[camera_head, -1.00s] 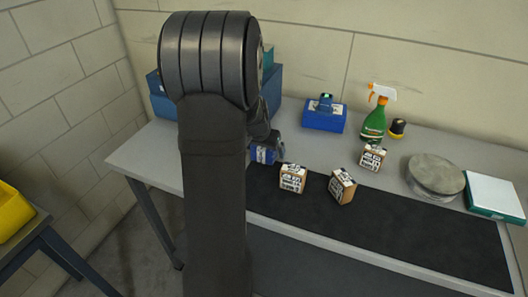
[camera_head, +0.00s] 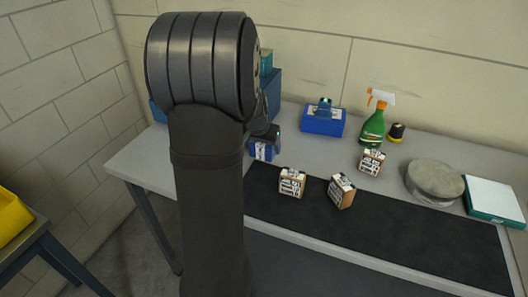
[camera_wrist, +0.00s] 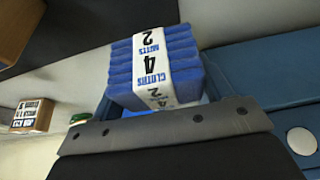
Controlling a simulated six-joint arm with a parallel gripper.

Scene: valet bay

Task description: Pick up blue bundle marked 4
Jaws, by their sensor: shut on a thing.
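The blue bundle (camera_wrist: 186,62) sits at the top middle of the wrist view, a stack of folded blue cloths with a white paper band that reads CLOTHS, 4, MITTS, 2. My gripper (camera_head: 271,136) is shut on it; its fingertips are mostly hidden. In the head view the bundle (camera_head: 262,150) shows just right of my arm, near the left end of the black mat. My arm hides part of the gripper.
Brown boxes (camera_head: 292,182), (camera_head: 341,191) stand on the black mat (camera_head: 400,235); another box (camera_head: 371,161) stands behind. A blue caddy (camera_head: 322,122), green spray bottle (camera_head: 373,130), round grey disc (camera_head: 435,179) and white-topped scale (camera_head: 494,199) line the back and right. A blue bin (camera_head: 273,92) is behind my arm.

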